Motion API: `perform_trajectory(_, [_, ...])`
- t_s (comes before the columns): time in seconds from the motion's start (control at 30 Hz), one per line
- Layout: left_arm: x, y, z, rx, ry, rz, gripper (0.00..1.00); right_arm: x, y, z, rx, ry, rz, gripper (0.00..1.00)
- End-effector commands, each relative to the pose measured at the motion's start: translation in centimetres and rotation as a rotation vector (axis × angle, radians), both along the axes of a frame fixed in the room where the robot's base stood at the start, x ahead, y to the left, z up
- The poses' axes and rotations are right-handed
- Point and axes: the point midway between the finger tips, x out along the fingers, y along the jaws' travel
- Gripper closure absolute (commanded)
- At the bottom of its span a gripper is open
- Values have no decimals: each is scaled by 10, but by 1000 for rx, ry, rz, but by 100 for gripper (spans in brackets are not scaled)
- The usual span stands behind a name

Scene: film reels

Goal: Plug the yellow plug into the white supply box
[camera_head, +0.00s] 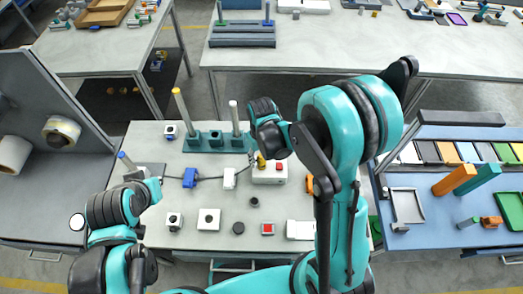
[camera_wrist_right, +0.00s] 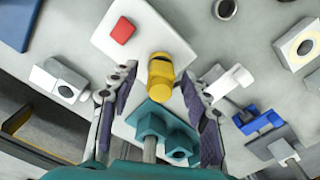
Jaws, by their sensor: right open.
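The white supply box (camera_head: 268,176) with a red button lies on the middle table and shows in the right wrist view (camera_wrist_right: 145,42). The yellow plug (camera_head: 261,161) is at its upper left corner. In the right wrist view the yellow plug (camera_wrist_right: 162,72) overlaps the box's edge. How far it sits in the box is hidden. My right gripper (camera_wrist_right: 165,92) is open, its two fingers on either side of the plug with gaps. In the head view the right gripper (camera_head: 268,142) is partly hidden by its own hand. My left gripper (camera_head: 150,187) is at the table's left side; its fingers are unclear.
A teal stand (camera_head: 205,140) with upright posts is behind the box. A blue block (camera_head: 190,177) and a white block (camera_head: 229,178) lie left of the box, along a dark cable. Several small devices stand at the front. A blue table (camera_head: 430,245) is on the right.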

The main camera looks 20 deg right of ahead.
Motion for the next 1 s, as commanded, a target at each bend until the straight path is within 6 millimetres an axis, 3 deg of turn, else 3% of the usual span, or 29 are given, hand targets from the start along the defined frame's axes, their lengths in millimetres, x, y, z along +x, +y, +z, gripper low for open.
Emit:
perform_trajectory(0.5, [0,0,0,0,0,0,100,0,0,98,0,0,0,53])
perform_trajectory(0.7, [0,0,0,0,0,0,100,0,0,112,0,0,0,53])
perform_trajectory(1.0, [0,0,0,0,0,0,100,0,0,112,0,0,0,53])
